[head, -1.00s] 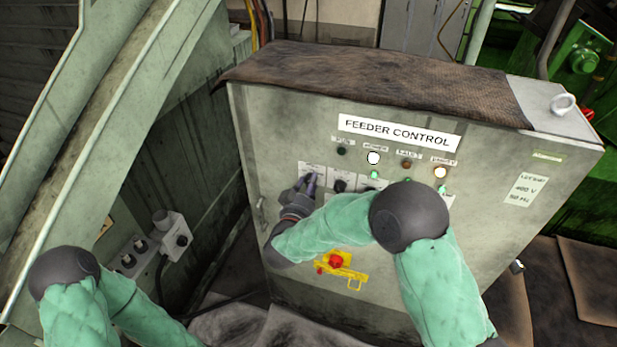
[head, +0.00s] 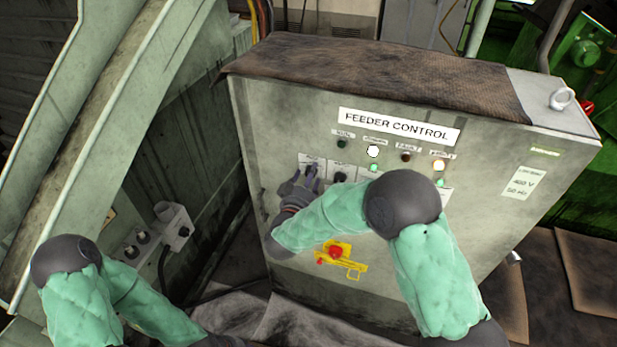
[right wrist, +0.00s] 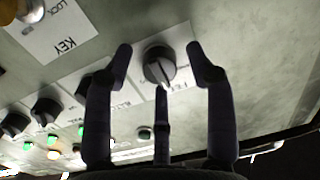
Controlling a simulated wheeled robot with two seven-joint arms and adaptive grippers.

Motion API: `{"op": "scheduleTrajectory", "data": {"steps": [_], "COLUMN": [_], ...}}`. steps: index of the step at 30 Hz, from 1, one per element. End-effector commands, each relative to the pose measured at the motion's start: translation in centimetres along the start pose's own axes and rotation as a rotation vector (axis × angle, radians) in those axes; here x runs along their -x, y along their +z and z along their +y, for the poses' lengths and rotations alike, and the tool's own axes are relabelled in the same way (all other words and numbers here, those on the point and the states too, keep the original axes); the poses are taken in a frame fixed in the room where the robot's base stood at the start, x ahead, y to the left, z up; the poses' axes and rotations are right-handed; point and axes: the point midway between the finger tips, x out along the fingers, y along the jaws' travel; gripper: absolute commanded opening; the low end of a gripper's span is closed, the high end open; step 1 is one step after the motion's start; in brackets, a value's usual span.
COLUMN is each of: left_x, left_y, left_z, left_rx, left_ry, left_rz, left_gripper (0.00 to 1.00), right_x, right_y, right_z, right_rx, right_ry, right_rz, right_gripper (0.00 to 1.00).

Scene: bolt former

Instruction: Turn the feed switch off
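The feeder control cabinet (head: 420,220) fills the middle of the head view. At the left end of its switch row is a black rotary knob (head: 311,170). In the right wrist view the knob (right wrist: 158,68) sits on a white label, its pointer line toward the bottom of that picture. The label wording is partly hidden. My right gripper (head: 305,181) is at this knob. In the right wrist view its open fingers (right wrist: 163,62) stand on either side of the knob, with gaps. A third finger is below it. My left gripper is outside the views.
More black knobs (right wrist: 46,110) continue the row. Lit lamps (head: 373,151) are above. A red emergency button on a yellow plate (head: 335,252) is below my right forearm. A key-lock label (right wrist: 50,30) is close to the gripper. Green machinery stands at the left.

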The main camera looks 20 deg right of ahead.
Motion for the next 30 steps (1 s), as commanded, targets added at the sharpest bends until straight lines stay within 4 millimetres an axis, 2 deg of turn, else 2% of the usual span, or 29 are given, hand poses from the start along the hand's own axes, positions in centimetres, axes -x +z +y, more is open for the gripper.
{"op": "scheduleTrajectory", "data": {"steps": [6, 10, 22, 30], "left_x": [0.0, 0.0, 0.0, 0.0], "left_y": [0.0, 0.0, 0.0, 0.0], "left_z": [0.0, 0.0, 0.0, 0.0], "left_rx": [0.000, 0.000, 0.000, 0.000], "left_ry": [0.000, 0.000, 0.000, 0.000], "left_rz": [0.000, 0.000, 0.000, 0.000], "left_gripper": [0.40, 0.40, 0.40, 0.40], "right_x": [0.2, 1.3, 8.9, 11.7], "right_y": [0.0, -0.1, -0.1, 0.0], "right_z": [0.0, -0.1, -0.1, -0.1], "right_rx": [0.000, -0.001, 0.000, 0.000], "right_ry": [0.000, -0.001, -0.004, -0.002], "right_rz": [0.000, 0.001, 0.001, 0.001], "right_gripper": [0.56, 0.56, 0.56, 0.56]}}
